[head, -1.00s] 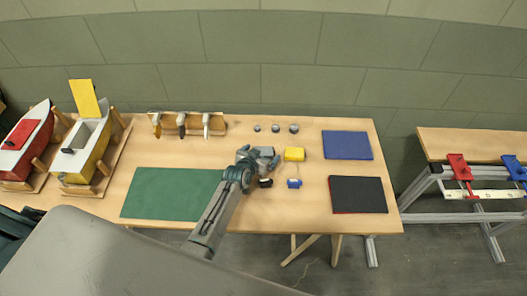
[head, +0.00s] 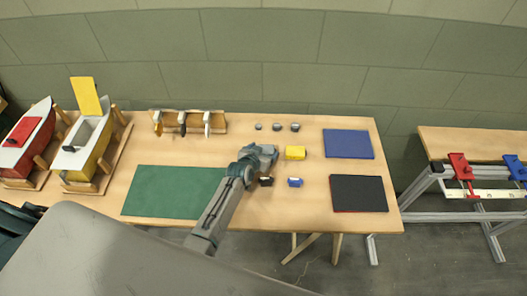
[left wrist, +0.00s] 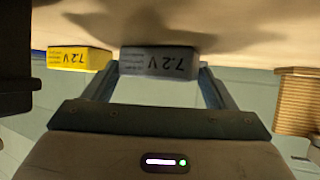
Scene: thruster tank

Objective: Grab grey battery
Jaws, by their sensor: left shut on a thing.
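The grey battery (left wrist: 160,63), a block marked "7.2 V", sits between the fingers of my left gripper in the left wrist view. My left gripper (head: 268,152) is shut on it at the middle of the table. In the head view the gripper covers most of the battery. Whether it touches the table is hard to tell. The yellow battery (head: 295,153) lies just to the right of the gripper, and it also shows in the left wrist view (left wrist: 80,58). My right gripper is not in view.
Small black (head: 266,181) and blue (head: 295,182) items lie in front of the batteries. A green mat (head: 165,190) is at the left, blue (head: 348,143) and black (head: 358,193) pads at the right. A tool rack (head: 187,122) and several small round pieces stand behind.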

